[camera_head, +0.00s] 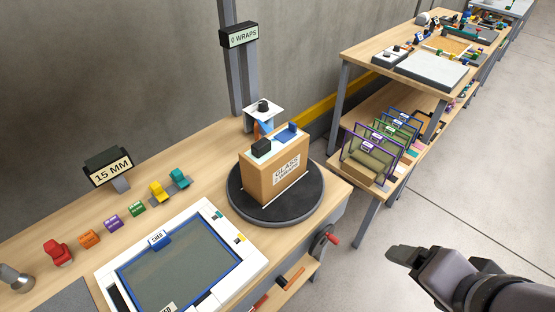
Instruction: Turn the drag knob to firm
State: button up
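A small black knob (263,106) sits on a white square plate (275,113) at the back of the bench, in front of a grey post. It may be the drag knob; any marks on the plate are too small to read, so its setting cannot be told. My gripper (398,254) is at the lower right, over the floor beside the bench, far from the knob and touching nothing. It points left. I see it from the side, and whether its fingers are apart is unclear.
A cardboard box marked GLASS (270,187) stands on a black turntable (245,208), in front of the knob. A red-handled crank (327,239) sticks out at the bench's right edge. A "0 WRAPS" sign (240,35) hangs on the post. Shelving (385,75) stands behind right; the floor between is clear.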

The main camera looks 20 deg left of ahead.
aim_at(262, 106)
jog(key=u, duration=1.25)
